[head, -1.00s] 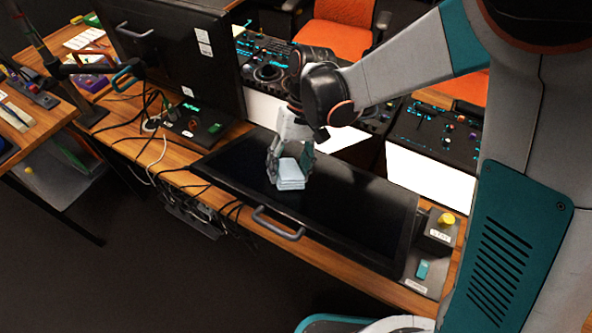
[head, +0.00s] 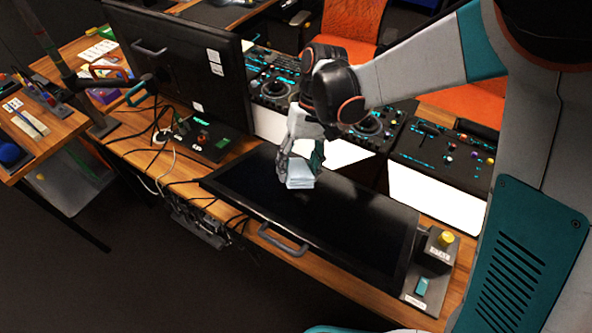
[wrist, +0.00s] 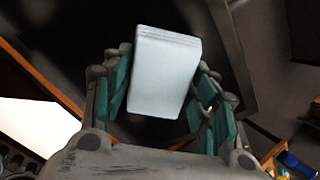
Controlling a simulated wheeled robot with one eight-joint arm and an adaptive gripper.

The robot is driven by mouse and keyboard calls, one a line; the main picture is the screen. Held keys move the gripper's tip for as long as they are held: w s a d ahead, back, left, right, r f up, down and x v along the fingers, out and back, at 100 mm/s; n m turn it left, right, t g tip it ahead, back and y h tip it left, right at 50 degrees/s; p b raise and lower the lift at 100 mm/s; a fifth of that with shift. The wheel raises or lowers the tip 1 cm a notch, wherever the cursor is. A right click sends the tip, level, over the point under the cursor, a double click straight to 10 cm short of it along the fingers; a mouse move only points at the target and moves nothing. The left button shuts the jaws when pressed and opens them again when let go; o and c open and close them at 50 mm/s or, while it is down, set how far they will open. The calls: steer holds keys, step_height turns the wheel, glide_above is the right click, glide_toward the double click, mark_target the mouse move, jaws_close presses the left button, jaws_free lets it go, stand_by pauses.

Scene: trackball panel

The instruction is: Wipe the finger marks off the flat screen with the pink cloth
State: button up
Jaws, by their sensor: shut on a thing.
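The flat screen (head: 345,225) lies face up on the wooden desk, dark and glossy, with a grey handle on its near edge. I cannot make out finger marks on it. The cloth looks pale bluish white, not pink, in both views. In the wrist view the cloth (wrist: 163,75) sits between the teal finger pads, with the dark screen (wrist: 65,35) behind it. The cloth is at or just above the screen; contact is hard to tell.
A large upright monitor (head: 180,75) stands left of the screen, with loose cables below it. Control panels (head: 440,155) line the back. A box with a yellow knob (head: 445,239) sits at the screen's right end. The right part of the screen is clear.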

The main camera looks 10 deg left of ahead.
steer(key=shift+w+r, duration=0.15)
steer(key=shift+r, duration=0.2)
steer(key=shift+p+v, duration=1)
steer(key=shift+v, duration=0.6)
steer(key=shift+f, duration=0.2)
steer(key=b, duration=0.5)
glide_above(297, 191)
steer(key=f, duration=0.4)
steer(key=w+f, duration=0.1)
steer(key=f, duration=0.1)
steer(key=shift+f, duration=0.4)
steer(key=shift+b+x, duration=0.95)
steer(key=shift+x, duration=0.2)
steer(key=shift+s+d, duration=0.1)
steer(key=shift+d, duration=0.1)
